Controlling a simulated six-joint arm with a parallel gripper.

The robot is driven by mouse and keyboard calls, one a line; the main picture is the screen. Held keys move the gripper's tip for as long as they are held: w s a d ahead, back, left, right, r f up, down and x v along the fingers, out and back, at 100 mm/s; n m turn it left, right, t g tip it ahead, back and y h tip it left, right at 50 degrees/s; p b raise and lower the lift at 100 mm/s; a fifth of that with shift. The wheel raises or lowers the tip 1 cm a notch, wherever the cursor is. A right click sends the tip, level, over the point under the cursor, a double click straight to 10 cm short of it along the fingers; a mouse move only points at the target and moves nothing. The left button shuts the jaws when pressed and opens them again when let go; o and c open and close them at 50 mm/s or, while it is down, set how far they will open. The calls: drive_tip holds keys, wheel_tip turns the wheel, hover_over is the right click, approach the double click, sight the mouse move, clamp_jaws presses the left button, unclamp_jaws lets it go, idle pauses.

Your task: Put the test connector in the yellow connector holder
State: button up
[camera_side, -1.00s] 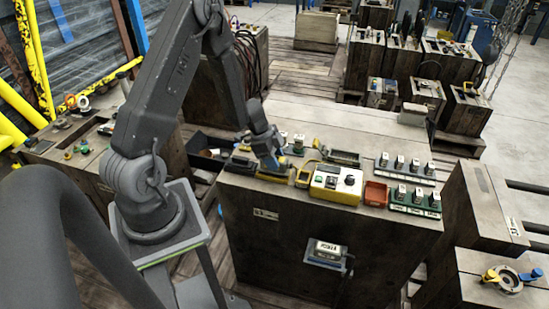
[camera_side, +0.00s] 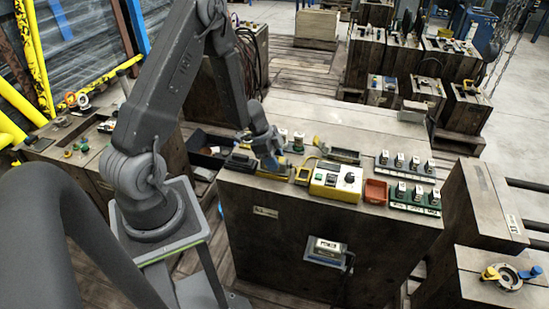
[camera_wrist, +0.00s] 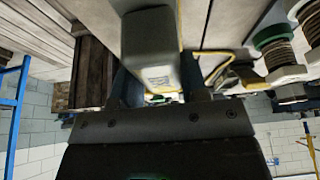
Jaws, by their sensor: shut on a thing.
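My gripper (camera_side: 268,163) is low over the left part of the wooden bench top, beside a dark box. A yellow strip runs along the block's right side. In the side view the fingers and arm hide most of the connector.
A yellow test box (camera_side: 325,187) with a dial stands to the right, with a yellow cable behind it. An orange-red tray (camera_side: 375,191) and green-based connector racks (camera_side: 415,206) lie farther right. A dark box (camera_side: 240,160) is left of my gripper.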

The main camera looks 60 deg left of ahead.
drive_tip(key=o, duration=1.2)
drive_tip(key=shift+c, duration=0.2)
drive_tip(key=shift+o, duration=0.4)
drive_tip(key=o, duration=0.3)
drive_tip(key=shift+r, duration=3.75)
